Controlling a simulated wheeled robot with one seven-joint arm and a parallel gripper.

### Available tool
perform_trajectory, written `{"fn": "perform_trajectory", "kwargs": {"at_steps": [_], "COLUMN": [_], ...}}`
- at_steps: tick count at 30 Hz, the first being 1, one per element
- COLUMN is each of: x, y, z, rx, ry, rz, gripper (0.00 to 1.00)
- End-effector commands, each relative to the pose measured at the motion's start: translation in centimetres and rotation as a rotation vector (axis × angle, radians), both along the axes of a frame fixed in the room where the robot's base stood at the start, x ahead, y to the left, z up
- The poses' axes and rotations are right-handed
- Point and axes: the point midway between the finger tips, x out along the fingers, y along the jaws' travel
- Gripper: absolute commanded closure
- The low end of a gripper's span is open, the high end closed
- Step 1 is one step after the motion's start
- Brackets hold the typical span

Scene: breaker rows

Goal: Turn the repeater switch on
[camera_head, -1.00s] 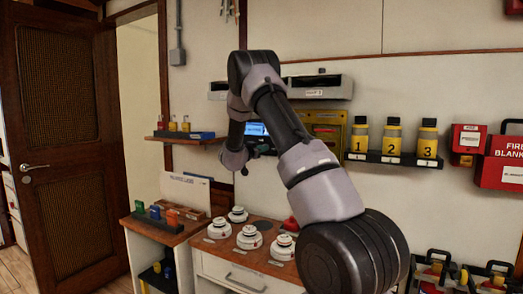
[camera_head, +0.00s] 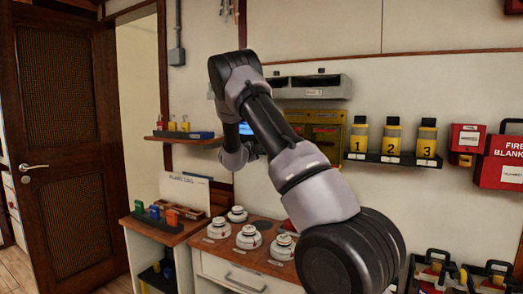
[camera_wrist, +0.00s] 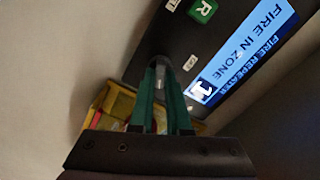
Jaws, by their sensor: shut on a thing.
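The fire repeater (camera_wrist: 185,35) is a dark panel with a lit blue and white screen (camera_wrist: 240,50) reading "FIRE REPEATER" and "FIRE IN ZONE", and a green R button (camera_wrist: 203,10). In the wrist view it is tilted. A small grey knob, the repeater switch (camera_wrist: 160,62), sits at the panel's lower left edge. My gripper (camera_wrist: 160,80) has its green fingers shut around this knob; the tips hide much of it, so its exact turn cannot be told. In the head view a sliver of the repeater screen (camera_head: 246,128) shows behind my arm, which hides the fingers.
A yellow box (camera_head: 322,132) is on the wall right of my arm; it also shows below the panel in the wrist view (camera_wrist: 115,102). Numbered bottles (camera_head: 391,137) stand on a shelf to the right. White detectors (camera_head: 249,237) sit on the counter below.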

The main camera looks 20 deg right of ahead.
Motion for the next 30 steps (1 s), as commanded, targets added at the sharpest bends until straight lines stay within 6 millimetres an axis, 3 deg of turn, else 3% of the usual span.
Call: {"fn": "perform_trajectory", "kwargs": {"at_steps": [15,30], "x": [-0.04,-0.04], "y": [0.03,0.03], "z": [-0.2,-0.24], "rx": [0.235,0.296], "ry": [-0.299,-0.376], "rz": [0.001,0.0], "gripper": [1.0,1.0]}}
